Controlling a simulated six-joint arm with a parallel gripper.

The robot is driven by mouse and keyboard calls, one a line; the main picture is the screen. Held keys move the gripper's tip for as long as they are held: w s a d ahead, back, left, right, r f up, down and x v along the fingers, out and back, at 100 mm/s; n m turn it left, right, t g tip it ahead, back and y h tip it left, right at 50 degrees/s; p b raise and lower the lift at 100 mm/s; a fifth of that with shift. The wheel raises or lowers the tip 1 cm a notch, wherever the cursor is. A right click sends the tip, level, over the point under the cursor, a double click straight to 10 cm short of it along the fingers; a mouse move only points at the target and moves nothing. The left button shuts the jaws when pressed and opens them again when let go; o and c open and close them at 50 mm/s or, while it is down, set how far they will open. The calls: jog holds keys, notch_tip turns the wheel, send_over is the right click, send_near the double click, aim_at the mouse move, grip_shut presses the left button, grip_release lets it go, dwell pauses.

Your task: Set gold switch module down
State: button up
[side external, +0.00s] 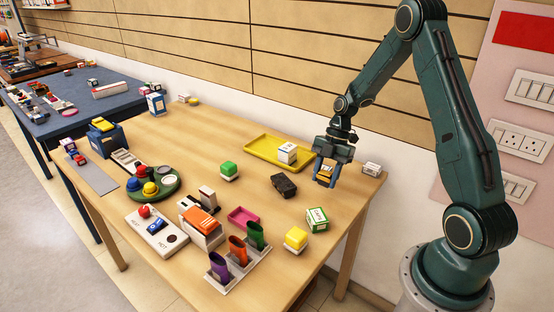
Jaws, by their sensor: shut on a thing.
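My gripper points down over the right end of the wooden table and is shut on the module. The blue fingers hide part of the module. I cannot tell whether its underside touches the table.
A yellow tray (262,146) holding a white box (287,152) is left of my gripper. A black block (284,186), a green-and-white box (317,219) and a small white box (371,169) are nearby. Bare wood shows between them.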

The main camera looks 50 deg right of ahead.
aim_at(322, 199)
jog(key=shift+f, duration=2.75)
jog(key=shift+f, duration=0.15)
jog(key=o, duration=1)
jog(key=shift+c, duration=0.2)
jog(key=v, duration=1.2)
